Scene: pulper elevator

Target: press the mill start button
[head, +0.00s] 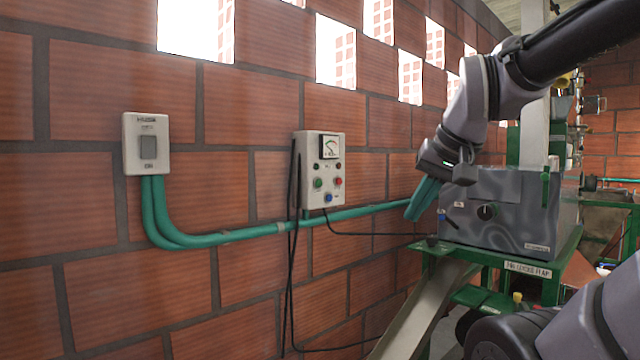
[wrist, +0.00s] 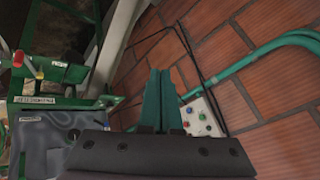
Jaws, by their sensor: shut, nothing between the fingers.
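A pale control box (head: 309,195) is mounted on the brick wall, with a meter (head: 328,147) at its top. Below the meter are a green button (head: 317,183), a red button (head: 338,181) and a blue button (head: 328,197); their labels are too small to read. My gripper (head: 413,213) has its teal fingers together, pointing down, to the right of the box and apart from it. In the wrist view, the shut fingers (wrist: 160,73) hold nothing and partly cover the box (wrist: 214,127), which shows just right of them.
A switch plate (head: 132,165) is on the wall at left, with green conduit (head: 240,233) running right below the box. Black cables hang beside the box. A grey machine housing (head: 520,215) on a green frame stands right, close to my gripper, above a sloping chute (head: 420,315).

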